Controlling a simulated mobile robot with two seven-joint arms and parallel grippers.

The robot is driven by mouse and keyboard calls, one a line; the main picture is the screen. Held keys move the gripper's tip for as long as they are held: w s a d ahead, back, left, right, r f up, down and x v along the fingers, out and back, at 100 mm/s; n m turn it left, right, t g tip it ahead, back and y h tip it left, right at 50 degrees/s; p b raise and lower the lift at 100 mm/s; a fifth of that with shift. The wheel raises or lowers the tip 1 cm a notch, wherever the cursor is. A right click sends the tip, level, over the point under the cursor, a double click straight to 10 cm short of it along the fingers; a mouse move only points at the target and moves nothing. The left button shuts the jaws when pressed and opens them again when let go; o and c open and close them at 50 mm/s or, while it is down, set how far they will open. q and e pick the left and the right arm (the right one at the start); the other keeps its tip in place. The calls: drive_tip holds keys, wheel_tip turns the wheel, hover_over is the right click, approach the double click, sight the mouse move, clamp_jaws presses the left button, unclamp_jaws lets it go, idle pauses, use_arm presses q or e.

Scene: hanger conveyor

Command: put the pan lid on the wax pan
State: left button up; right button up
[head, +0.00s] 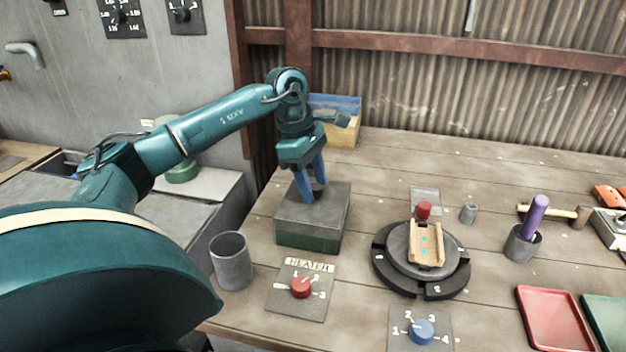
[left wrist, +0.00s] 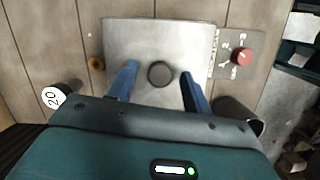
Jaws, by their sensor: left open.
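The pan lid (left wrist: 131,40) is a flat grey metal plate with a round dark knob (left wrist: 160,73) in its middle. It lies flat on top of the squarish wax pan (head: 309,226), whose grey side with a green lower band stands at the left of the bench, behind the heater panel. I see no gap between lid and pan in the head view. My left gripper (head: 313,190) points down over the lid with its blue fingers apart. In the left wrist view the fingers (left wrist: 160,76) stand on either side of the knob, apart from it. My right gripper is out of view.
The heater panel (head: 318,311) with a red dial and a grey cup (head: 232,264) stand in front of the pan. A dark turntable (head: 391,277) carrying a wooden mould (head: 414,250) is to the right. A blue and wooden box (head: 343,133) is behind.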

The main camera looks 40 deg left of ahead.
use_arm(q)
drive_tip(key=shift+o, duration=1.3)
drive_tip(key=v, duration=1.3)
drive_tip(key=shift+r, duration=0.1)
